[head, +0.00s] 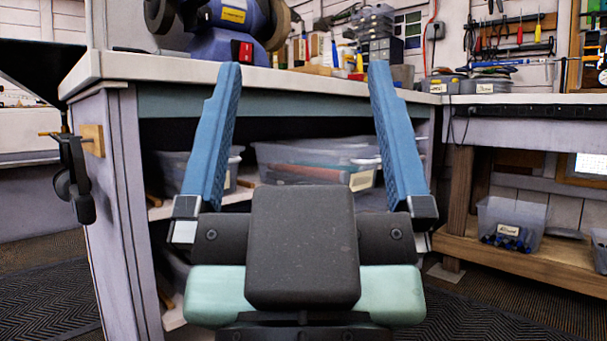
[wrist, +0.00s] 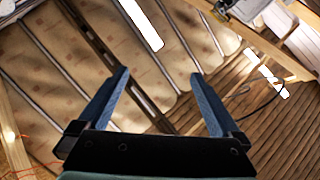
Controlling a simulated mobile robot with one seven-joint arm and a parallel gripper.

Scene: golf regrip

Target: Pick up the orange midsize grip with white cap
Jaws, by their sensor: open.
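I cannot make out an orange grip with a white cap in either view. A clear lidded bin (head: 275,155) on the shelf under the workbench holds something long and reddish-orange, seen dimly through its wall; I cannot tell what it is. My gripper (head: 305,69) is open and empty in the head view, its two blue fingers raised and wide apart in front of the bench. In the wrist view my gripper (wrist: 158,75) also shows open, with nothing between the fingers. That view looks up at the ceiling.
The workbench (head: 125,66) has a blue bench grinder (head: 230,25) on top. Headphones (head: 73,180) hang at its left side. A lower wooden shelf (head: 525,262) at right carries a clear bin (head: 508,220). Tools hang on the back wall.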

